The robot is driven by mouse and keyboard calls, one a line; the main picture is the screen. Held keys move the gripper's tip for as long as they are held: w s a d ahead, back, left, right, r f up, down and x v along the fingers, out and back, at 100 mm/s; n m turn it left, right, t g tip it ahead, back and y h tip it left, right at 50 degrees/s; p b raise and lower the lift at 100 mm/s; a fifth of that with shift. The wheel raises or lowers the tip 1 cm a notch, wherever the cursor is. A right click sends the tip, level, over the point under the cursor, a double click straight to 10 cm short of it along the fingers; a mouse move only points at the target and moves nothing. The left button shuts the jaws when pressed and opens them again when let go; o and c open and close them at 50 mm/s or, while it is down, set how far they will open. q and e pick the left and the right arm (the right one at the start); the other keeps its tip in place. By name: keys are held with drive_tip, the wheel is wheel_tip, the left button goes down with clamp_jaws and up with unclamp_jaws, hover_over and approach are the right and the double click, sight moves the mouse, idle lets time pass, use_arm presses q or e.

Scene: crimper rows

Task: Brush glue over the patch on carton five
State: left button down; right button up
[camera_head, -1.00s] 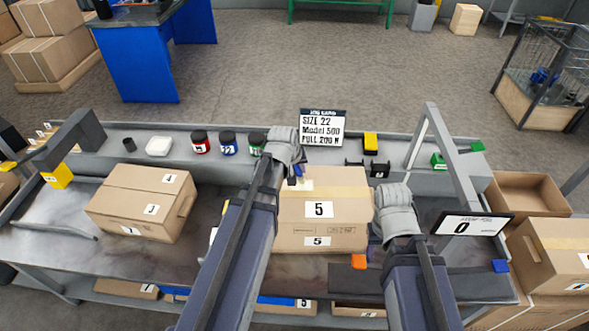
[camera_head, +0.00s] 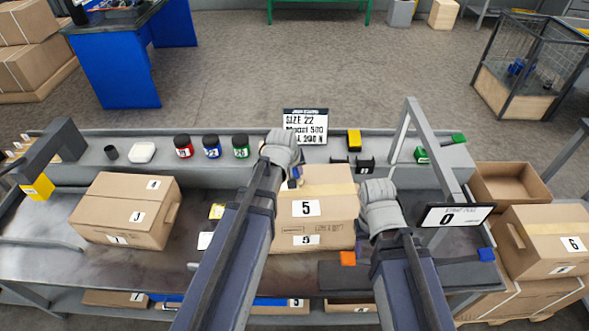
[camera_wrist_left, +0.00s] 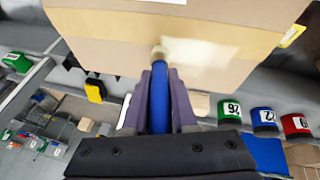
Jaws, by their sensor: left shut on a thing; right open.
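Carton five (camera_head: 335,207) stands on the bench in front of me, with its "5" label facing me. My left gripper (camera_head: 294,178) is over its top left part, shut on a blue-handled brush (camera_wrist_left: 159,100). In the left wrist view, the brush's pale tip (camera_wrist_left: 158,52) is at the carton's top face, close to a pale patch (camera_wrist_left: 203,55). I cannot tell whether the tip touches. My right gripper (camera_head: 377,190) is open beside the carton's right side; its fingertips are hard to make out.
Red (camera_head: 184,147), blue (camera_head: 212,147) and green (camera_head: 241,147) jars stand on the back ledge, near a size sign (camera_head: 305,127). Another carton (camera_head: 125,205) is at left. A display reading 0 (camera_head: 455,215) and a slanted grey frame (camera_head: 432,150) stand at right.

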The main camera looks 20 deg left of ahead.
use_arm(q)
drive_tip(key=shift+s+a, duration=0.35)
drive_tip(key=shift+a, duration=0.6)
drive_tip(key=shift+s+a, duration=0.3)
drive_tip(key=shift+a, duration=0.6)
drive_tip(key=shift+s+a, duration=0.35)
drive_tip(key=shift+a, duration=0.55)
drive_tip(key=shift+s+a, duration=0.3)
drive_tip(key=shift+a, duration=0.55)
drive_tip(key=shift+s+a, duration=0.35)
drive_tip(key=shift+a, duration=0.55)
drive_tip(key=shift+s+a, duration=0.3)
drive_tip(key=shift+a, duration=0.6)
wheel_tip(320, 180, up, 6)
drive_tip(key=p, duration=0.6)
